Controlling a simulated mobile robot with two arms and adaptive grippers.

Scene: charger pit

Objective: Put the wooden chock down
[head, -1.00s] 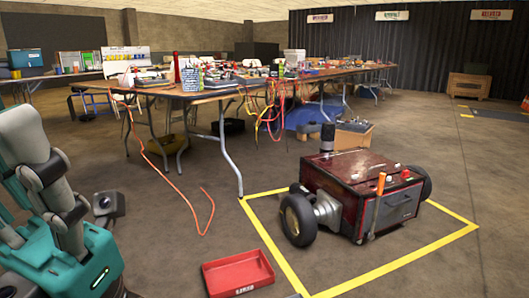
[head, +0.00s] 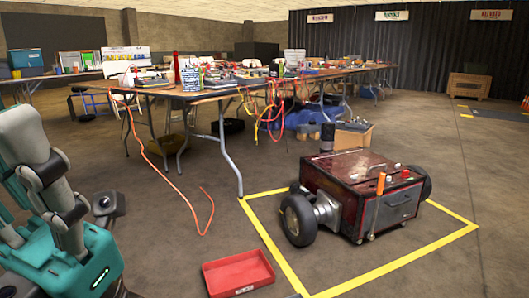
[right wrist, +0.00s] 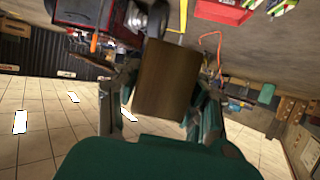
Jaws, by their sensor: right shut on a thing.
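The brown wooden chock (right wrist: 167,78) fills the middle of the right wrist view. My right gripper (right wrist: 165,100) is shut on it, with a finger along each side. The chock is held in the grip; I cannot tell its height above the floor. Neither the chock nor my right gripper shows in the head view. My left gripper is not clearly in the head view; only grey and teal links of mine show at the left.
A dark red wheeled machine (head: 362,195) stands within a yellow floor outline (head: 395,265). A red tray (head: 238,273) lies on the floor left of it. An orange cable (head: 185,203) trails from the long table (head: 200,95). Concrete floor between tray and table is mostly clear.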

